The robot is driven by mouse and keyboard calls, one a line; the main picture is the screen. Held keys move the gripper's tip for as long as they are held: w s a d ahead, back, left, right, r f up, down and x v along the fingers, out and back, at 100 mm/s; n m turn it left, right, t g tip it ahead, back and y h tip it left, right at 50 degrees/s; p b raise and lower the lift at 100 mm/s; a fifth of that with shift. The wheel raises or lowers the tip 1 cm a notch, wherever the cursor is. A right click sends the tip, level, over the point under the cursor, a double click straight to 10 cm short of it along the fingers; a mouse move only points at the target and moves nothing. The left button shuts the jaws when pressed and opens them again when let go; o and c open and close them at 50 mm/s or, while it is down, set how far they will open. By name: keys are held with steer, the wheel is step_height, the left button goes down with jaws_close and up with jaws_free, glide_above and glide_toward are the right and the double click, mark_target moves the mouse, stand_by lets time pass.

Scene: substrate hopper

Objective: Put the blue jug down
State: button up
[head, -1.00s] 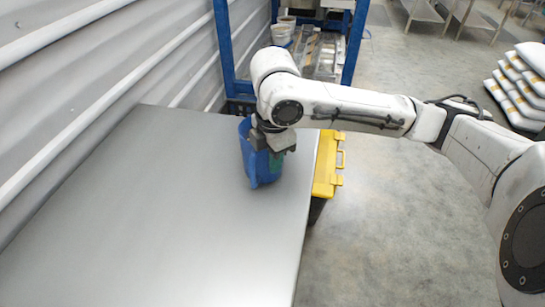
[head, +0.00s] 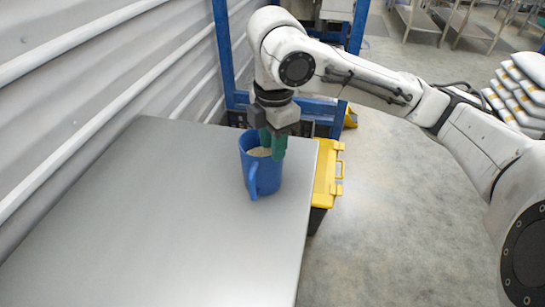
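The blue jug (head: 264,178) stands upright on the grey metal table (head: 160,220), near its far right corner. Its handle points toward the camera, and something pale beige shows inside it. My gripper (head: 272,148) hangs above the jug with its green fingers pointing down at the right part of the rim. The two fingers look parted, with the tips around rim height; they cover part of the rim. The jug does not hang from them.
A yellow-lidded box (head: 326,174) stands against the table's right edge. A corrugated wall (head: 90,90) runs along the left. A blue rack (head: 222,50) stands behind the table. The table's near part is clear. White sacks (head: 515,90) are stacked at the far right.

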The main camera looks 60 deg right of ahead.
steer(key=shift+r, duration=1.7)
